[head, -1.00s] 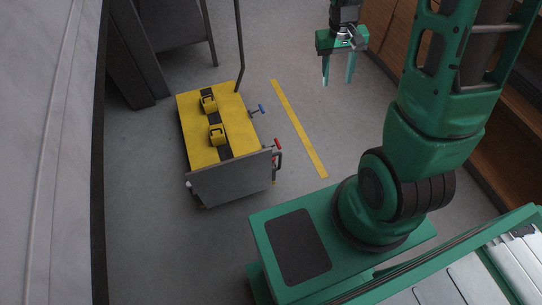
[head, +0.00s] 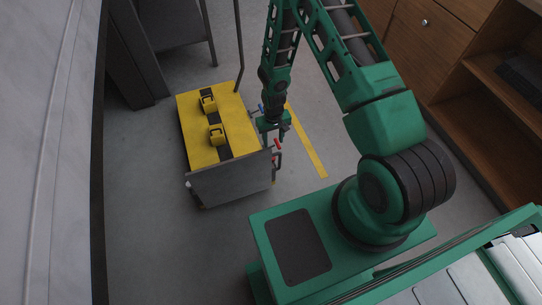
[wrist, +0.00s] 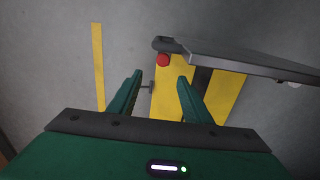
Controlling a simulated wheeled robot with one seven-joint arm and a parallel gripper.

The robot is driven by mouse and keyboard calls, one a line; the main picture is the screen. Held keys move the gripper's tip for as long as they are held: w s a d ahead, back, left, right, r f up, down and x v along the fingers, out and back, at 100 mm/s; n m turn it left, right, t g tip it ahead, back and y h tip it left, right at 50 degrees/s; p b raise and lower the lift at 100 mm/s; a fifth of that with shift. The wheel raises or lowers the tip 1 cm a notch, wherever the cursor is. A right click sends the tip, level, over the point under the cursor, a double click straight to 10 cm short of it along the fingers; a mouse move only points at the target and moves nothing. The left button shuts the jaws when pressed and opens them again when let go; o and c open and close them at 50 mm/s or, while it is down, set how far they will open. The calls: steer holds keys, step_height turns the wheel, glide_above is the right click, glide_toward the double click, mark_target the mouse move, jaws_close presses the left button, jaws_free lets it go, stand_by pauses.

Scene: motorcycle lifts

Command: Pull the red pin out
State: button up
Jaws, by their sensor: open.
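The red pin (head: 277,144) sticks out of the right side of the yellow lift (head: 238,117), near its grey end plate. In the wrist view the red pin's round head (wrist: 162,60) shows just beyond the gap between my fingertips. My gripper (head: 277,137) is beside the lift's right side, just above the red pin. In the wrist view my gripper (wrist: 159,75) is open, with nothing visible held between the fingers. In the head view my gripper partly hides the blue pin (head: 261,106).
The grey end plate (head: 230,180) and a dark handle (head: 280,159) lie close to the red pin. A tall dark pole (head: 239,45) rises at the lift's far corner. Bare floor with a yellow stripe (head: 313,156) lies to the right, then wooden cabinets (head: 420,70).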

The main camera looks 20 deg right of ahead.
steer(key=f, duration=1.2)
steer(key=shift+s+a, duration=0.15)
steer(key=shift+a, duration=0.15)
